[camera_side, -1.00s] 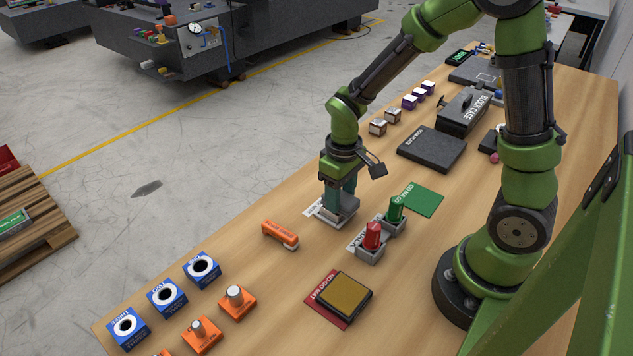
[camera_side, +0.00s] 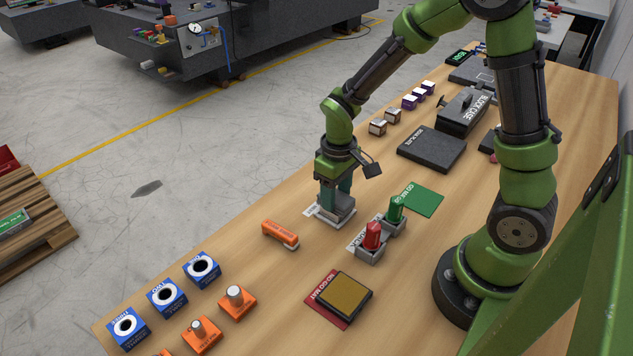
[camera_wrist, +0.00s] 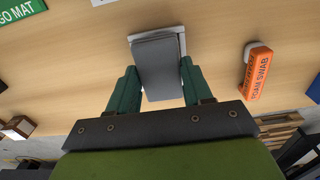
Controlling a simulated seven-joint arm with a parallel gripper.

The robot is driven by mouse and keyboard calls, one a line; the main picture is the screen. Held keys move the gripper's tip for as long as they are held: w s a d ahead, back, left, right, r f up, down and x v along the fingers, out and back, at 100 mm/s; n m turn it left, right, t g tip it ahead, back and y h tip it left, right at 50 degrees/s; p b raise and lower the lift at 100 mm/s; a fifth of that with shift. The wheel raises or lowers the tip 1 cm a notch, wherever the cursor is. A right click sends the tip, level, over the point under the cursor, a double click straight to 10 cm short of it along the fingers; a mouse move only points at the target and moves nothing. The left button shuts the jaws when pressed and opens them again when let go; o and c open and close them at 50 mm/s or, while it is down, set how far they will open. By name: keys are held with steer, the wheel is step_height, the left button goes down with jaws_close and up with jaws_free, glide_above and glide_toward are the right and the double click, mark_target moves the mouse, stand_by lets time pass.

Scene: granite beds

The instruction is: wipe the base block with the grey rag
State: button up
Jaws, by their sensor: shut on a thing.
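My gripper (camera_side: 337,203) has its teal fingers pointing down and is shut on the grey rag (camera_side: 340,208). In the wrist view the fingers of my gripper (camera_wrist: 156,88) stand on both sides of the rag (camera_wrist: 158,68), which looks like a flat grey pad. The base block (camera_side: 322,217) is a pale plate under the rag, mostly hidden by it. Its pale rim (camera_wrist: 181,38) shows past the rag in the wrist view. Rag and block look in contact, but I cannot be certain.
An orange foam swab (camera_side: 281,234) lies in front of the block. Red and green handled pieces (camera_side: 372,237) stand in grey holders to the right. The green go mat (camera_side: 416,199) and red no-go mat (camera_side: 325,307) lie nearby. Bare wood lies to the left.

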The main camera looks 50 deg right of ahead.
steer(key=shift+s+f, duration=0.1)
steer(key=shift+s, duration=0.5)
steer(key=shift+w, duration=1.15)
steer(key=shift+s, duration=1.2)
steer(key=shift+w, duration=1.2)
steer(key=shift+c, duration=0.6)
steer(key=shift+s, duration=1.2)
steer(key=shift+r, duration=0.25)
steer(key=shift+r, duration=0.85)
